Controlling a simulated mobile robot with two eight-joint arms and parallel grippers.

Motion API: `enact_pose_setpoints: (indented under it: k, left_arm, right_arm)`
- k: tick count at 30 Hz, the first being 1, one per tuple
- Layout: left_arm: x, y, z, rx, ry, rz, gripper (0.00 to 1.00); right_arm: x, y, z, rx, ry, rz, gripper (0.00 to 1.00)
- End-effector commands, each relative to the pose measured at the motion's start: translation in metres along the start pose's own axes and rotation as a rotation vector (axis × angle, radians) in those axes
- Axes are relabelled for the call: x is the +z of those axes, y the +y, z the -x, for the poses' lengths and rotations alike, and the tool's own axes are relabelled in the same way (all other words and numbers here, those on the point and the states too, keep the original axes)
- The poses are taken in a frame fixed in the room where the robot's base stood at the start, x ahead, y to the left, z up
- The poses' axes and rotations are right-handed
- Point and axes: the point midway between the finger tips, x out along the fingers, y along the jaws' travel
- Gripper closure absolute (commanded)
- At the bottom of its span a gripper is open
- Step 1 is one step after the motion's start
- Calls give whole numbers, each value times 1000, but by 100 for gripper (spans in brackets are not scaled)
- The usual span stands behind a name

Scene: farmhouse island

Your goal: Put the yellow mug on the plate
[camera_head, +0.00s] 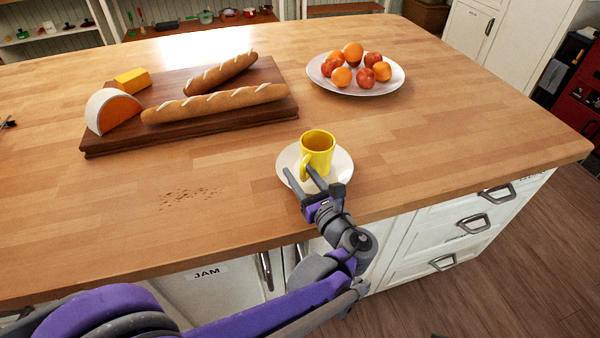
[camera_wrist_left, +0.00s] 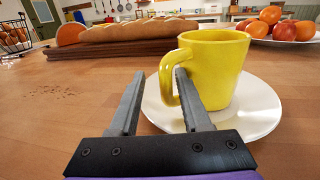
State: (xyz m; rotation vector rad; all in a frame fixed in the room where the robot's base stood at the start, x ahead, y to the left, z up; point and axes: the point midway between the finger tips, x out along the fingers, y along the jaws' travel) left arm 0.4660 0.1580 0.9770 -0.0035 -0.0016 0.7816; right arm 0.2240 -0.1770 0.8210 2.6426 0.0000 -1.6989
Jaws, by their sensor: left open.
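The yellow mug (camera_head: 318,148) stands upright on the small white plate (camera_head: 342,171) near the island's front edge. In the left wrist view the mug (camera_wrist_left: 219,68) shows close up, its handle toward me, with the plate (camera_wrist_left: 262,108) under it. My left gripper (camera_head: 304,172) is open at the near side of the mug. In the wrist view one finger of the left gripper (camera_wrist_left: 158,82) overlaps the mug's handle and the other is to its left, apart from the mug. I cannot tell whether a finger touches the handle. My right gripper is not in view.
A dark wooden board (camera_head: 112,144) at the back left bears two baguettes (camera_head: 214,103), a cheese wedge (camera_head: 113,112) and a yellow block (camera_head: 132,80). A larger plate (camera_head: 340,91) holds several fruits. Crumbs (camera_head: 190,197) lie on the counter. The counter at right is clear.

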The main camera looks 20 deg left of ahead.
Motion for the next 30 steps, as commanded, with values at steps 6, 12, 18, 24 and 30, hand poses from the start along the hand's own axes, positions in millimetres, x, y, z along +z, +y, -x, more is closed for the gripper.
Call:
enact_pose_setpoints:
  k: [6, 12, 18, 24, 30]
  left_arm:
    - [3, -1, 19, -4, 1, 1, 52]
    - [2, -2, 63, -7, 1, 2, 52]
    - [2, -1, 100, -5, 1, 0, 52]
    - [3, 0, 118, -1, 0, 0, 52]
    - [3, 0, 120, 0, 0, 0, 52]
  right_arm:
    - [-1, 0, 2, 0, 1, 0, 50]
    - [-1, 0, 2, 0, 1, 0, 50]
    - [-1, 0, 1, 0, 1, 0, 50]
    - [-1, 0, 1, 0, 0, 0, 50]
    - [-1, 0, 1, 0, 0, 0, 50]
